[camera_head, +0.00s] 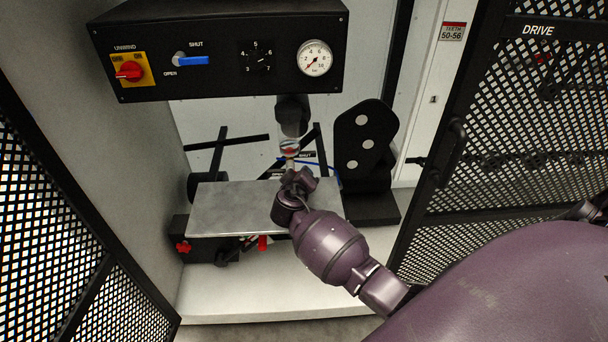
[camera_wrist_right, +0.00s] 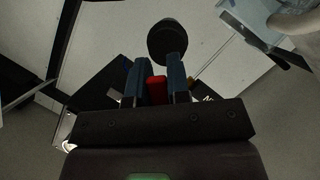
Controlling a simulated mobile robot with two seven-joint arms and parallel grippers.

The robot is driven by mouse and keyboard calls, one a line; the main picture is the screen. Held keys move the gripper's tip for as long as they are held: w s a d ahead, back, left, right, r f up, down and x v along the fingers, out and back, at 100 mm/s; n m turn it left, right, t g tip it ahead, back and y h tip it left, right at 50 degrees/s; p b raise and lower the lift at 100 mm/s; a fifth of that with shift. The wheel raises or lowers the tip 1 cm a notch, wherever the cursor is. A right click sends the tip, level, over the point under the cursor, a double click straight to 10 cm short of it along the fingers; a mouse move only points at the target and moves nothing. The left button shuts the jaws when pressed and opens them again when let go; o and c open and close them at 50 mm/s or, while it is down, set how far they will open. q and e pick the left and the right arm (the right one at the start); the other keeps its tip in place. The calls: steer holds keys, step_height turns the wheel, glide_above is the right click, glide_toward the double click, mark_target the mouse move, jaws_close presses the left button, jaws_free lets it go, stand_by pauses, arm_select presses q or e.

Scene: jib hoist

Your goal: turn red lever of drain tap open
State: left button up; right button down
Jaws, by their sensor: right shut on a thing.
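The drain tap hangs under a dark filter unit (camera_head: 291,115) with a clear bowl. A small red part (camera_head: 290,150) shows at the bowl's bottom, beside a "SHUT" label (camera_head: 307,154). My right gripper (camera_wrist_right: 157,78) reaches up from below to the tap. In the right wrist view its two blue-grey fingers are shut on the red lever (camera_wrist_right: 157,90), which stands between them. A round dark end (camera_wrist_right: 170,40) shows just beyond the fingertips. My left gripper is not in view.
A black control panel (camera_head: 220,88) with a gauge (camera_head: 315,58) hangs above. A grey metal plate (camera_head: 225,205) lies below my wrist. A black bracket (camera_head: 366,140) stands right of the tap. Mesh doors flank the opening, one marked "DRIVE" (camera_head: 538,31).

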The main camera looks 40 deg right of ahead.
steer(key=shift+w+a+f+m+t+y+b, duration=0.3)
steer(key=shift+a+m+y, duration=0.3)
steer(key=shift+m, duration=0.45)
steer(key=shift+w+a+f+m+t+y+b, duration=0.2)
steer(key=shift+w+a+m+y+b, duration=0.15)
steer(key=shift+m+y, duration=0.55)
steer(key=shift+w+a+f+m+t+y+b, duration=0.2)
steer(key=shift+a+m+y, duration=0.35)
steer(key=shift+m, duration=0.6)
steer(key=shift+w, duration=0.1)
steer(key=c, duration=1.1)
jaws_free()
